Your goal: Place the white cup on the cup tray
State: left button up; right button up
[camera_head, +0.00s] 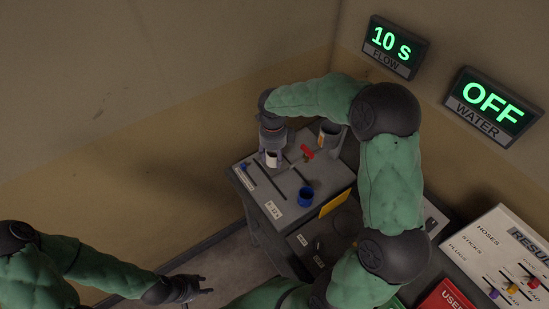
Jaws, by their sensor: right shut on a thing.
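The white cup (273,160) is at the far left part of the grey table, partly hidden by my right gripper. My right gripper (271,154) reaches down from above and is shut on the white cup. I cannot tell whether the cup touches the surface under it. No cup tray can be told apart for sure; the grey table top (262,192) with dark slots and white labels lies below and around the cup. My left gripper (206,286) is low at the left, away from the table, empty, with its fingers apart.
A red valve handle (307,152) and a grey container (330,133) are right of the white cup. A yellow plate (335,202) stands at the right edge. Wall displays read "10 s" (391,42) and "OFF" (491,101).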

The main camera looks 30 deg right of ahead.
jog(key=w+d+f, duration=0.1)
jog(key=f, duration=0.1)
jog(key=w+d+f, duration=0.1)
jog(key=w+f, duration=0.1)
jog(key=w+d+f, duration=0.1)
jog(key=w+f, duration=0.1)
jog(key=shift+w+d+f+b, duration=0.2)
jog(key=shift+d+f+b, duration=0.05)
jog(key=shift+f+b, duration=0.15)
jog(key=shift+w+f, duration=0.1)
jog(key=shift+f, duration=1.4)
jog(key=shift+b, duration=0.3)
jog(key=o, duration=1.2)
jog(key=shift+f, duration=0.1)
